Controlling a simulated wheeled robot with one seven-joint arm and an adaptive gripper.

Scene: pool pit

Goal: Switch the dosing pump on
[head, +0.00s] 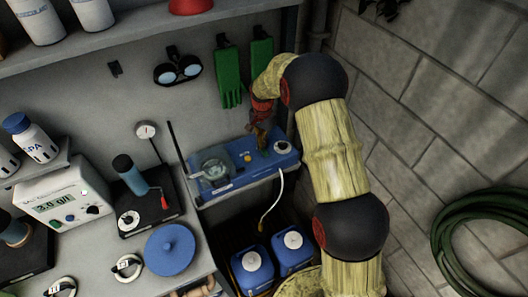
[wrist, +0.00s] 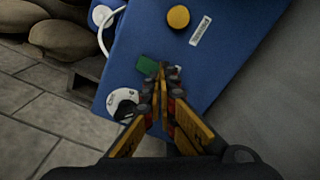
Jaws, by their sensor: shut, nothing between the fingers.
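The dosing pump (head: 226,181) is a blue box on a small shelf below the green gloves. Its top fills much of the wrist view (wrist: 220,62). A green rectangular patch (wrist: 147,63), which looks like a switch, sits on this top beside a small dark area. My gripper (wrist: 160,68) is shut with nothing between its fingers. The fingertips point down at the right edge of the green patch and partly cover it. I cannot tell whether they touch it. In the head view my gripper (head: 261,143) is over the right part of the pump and hides that spot.
The pump also carries a yellow knob (wrist: 178,17), a white round fitting (wrist: 122,103) and a clear-lidded part (head: 215,169). A white hose (head: 272,209) hangs from it toward blue canisters (head: 254,271). The block wall (head: 420,100) stands close on the right.

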